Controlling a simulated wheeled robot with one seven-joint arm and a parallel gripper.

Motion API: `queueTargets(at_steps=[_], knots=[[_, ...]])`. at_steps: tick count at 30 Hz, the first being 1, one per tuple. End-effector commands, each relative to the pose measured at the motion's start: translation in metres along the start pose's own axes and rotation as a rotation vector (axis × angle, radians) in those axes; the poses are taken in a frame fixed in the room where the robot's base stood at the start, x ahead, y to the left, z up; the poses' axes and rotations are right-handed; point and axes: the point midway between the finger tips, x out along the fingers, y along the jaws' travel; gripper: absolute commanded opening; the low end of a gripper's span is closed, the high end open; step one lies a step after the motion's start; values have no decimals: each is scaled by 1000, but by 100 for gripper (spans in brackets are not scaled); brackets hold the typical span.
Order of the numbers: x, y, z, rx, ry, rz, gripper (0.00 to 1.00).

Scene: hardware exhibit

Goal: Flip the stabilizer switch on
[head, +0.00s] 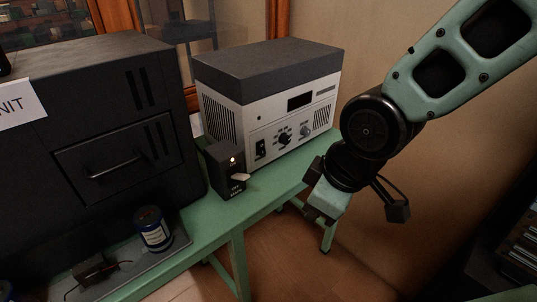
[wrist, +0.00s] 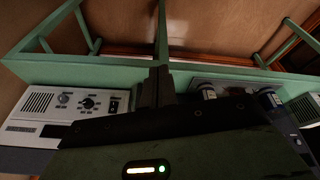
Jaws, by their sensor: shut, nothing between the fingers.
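A grey and white boxed unit (head: 232,110) with a dark lid stands on the green table. Its front has a black rocker switch (head: 261,149), a black knob (head: 285,139) and a smaller grey knob. In front of its left corner stands a small black box (head: 225,170) with a lit lamp and a pale lever. I cannot tell which is labelled stabilizer, nor the rocker's position. In the wrist view the unit (wrist: 40,102) appears upside down at left. My gripper (head: 318,208) is shut and empty, right of the unit and apart from it; its fingers show in the wrist view (wrist: 157,88).
A large black cabinet (head: 85,110) with a drawer handle fills the left. A dark blue canister (head: 152,228) stands on a grey tray before it. The green table's (head: 215,224) front edge runs below my gripper's side. Open floor lies in front, and a wall at right.

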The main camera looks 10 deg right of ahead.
Motion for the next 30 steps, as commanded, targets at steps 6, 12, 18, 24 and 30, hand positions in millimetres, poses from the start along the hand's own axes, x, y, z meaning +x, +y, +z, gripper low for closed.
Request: queueTargets(at_steps=[6,12,18,24,30], knots=[[46,58,-38,-254,190,128,0],[78,107,-60,-511,332,298,0],[101,146,-70,-780,437,497,0],[113,170,-71,-1012,505,685,0],[116,179,-68,-1137,535,797,0]])
